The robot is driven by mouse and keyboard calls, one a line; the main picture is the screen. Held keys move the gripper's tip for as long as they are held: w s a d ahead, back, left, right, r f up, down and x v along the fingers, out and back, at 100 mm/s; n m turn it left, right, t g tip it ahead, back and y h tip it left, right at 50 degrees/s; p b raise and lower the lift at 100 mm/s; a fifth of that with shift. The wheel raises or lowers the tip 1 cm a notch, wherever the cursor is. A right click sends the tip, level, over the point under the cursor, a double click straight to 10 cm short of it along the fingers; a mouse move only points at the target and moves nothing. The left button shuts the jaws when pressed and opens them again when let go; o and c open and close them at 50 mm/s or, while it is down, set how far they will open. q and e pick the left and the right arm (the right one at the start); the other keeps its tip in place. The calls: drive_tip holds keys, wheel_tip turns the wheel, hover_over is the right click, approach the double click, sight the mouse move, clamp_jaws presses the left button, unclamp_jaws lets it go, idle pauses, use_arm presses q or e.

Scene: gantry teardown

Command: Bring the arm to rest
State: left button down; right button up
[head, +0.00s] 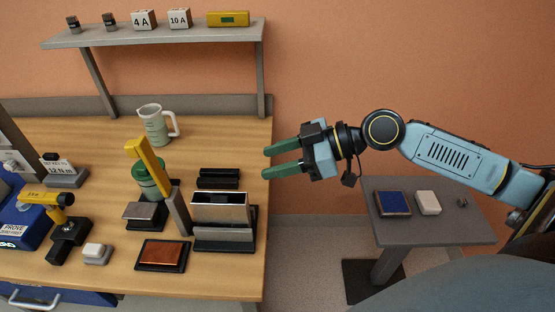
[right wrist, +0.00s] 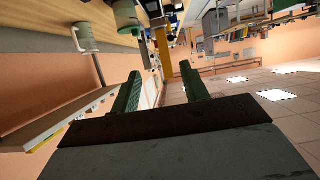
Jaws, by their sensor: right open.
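My right arm (head: 450,157) comes in from the right in the head view, light blue with black joints. My right gripper (head: 266,162) has two green fingers that are apart, with nothing between them. It is in the air by the right edge of the wooden bench (head: 220,130), pointing left. In the right wrist view, the two green fingers (right wrist: 160,92) are spread apart and empty. My left gripper is not in view.
The bench holds a measuring jug (head: 157,127), a yellow-handled device (head: 148,158), a metal box (head: 221,207) and a brown-red pad (head: 162,255). A shelf (head: 200,36) is above. A grey side table (head: 430,228) holds a blue pad (head: 393,203) and white block (head: 428,202).

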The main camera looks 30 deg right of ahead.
drive_tip(key=shift+r, duration=0.35)
